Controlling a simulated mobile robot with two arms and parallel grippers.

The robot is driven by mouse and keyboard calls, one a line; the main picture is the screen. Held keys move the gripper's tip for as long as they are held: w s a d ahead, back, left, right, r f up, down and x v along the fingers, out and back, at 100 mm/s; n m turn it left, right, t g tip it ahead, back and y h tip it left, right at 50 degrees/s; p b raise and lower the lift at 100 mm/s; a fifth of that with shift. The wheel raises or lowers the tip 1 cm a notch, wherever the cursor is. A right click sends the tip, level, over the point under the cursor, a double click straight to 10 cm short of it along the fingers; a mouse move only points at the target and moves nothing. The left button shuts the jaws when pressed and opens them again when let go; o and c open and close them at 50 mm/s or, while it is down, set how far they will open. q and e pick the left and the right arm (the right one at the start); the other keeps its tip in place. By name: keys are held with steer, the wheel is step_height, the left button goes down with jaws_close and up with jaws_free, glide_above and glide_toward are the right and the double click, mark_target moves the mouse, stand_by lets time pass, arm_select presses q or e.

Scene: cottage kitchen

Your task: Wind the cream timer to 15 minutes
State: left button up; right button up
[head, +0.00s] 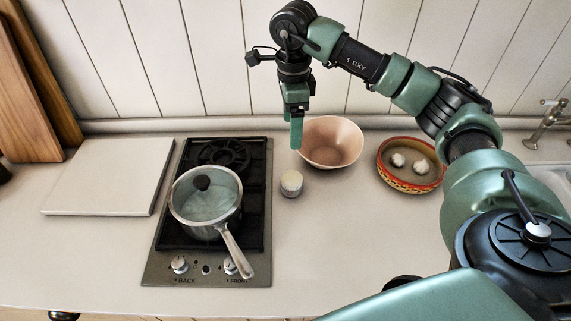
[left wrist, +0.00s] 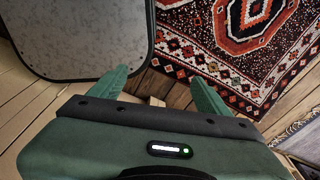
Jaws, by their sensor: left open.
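The cream timer (head: 291,183) is a small, round, upright piece on the counter between the hob and the pink bowl. Its dial marks are too small to read. My right gripper (head: 296,140) hangs pointing down in the head view, above and behind the timer, in front of the bowl's left rim, and apart from the timer. Its fingers show edge-on, so I cannot tell whether they are open. My left gripper (left wrist: 160,75) is open and empty in the left wrist view, over the floor; it is not in the head view.
A lidded pot (head: 205,205) stands on the hob (head: 255,215), handle towards the front right. A pink bowl (head: 335,150) and a patterned dish (head: 410,184) with white bulbs are right of the timer. A white board (head: 105,180) lies left.

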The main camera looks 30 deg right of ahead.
steer(key=f, duration=0.2)
steer(key=b, duration=0.9)
glide_above(291, 176)
step_height(291, 176, down, 8)
steer(key=shift+s+f, duration=0.1)
steer(key=shift+f, duration=0.05)
step_height(291, 176, down, 6)
steer(key=shift+f+p, duration=0.15)
steer(key=shift+p, duration=0.65)
arm_select(q)
step_height(291, 176, down, 8)
steer(key=shift+s, duration=0.4)
arm_select(e)
steer(key=shift+f, duration=0.6)
steer(key=shift+c, duration=0.3)
steer(key=c, duration=1.3)
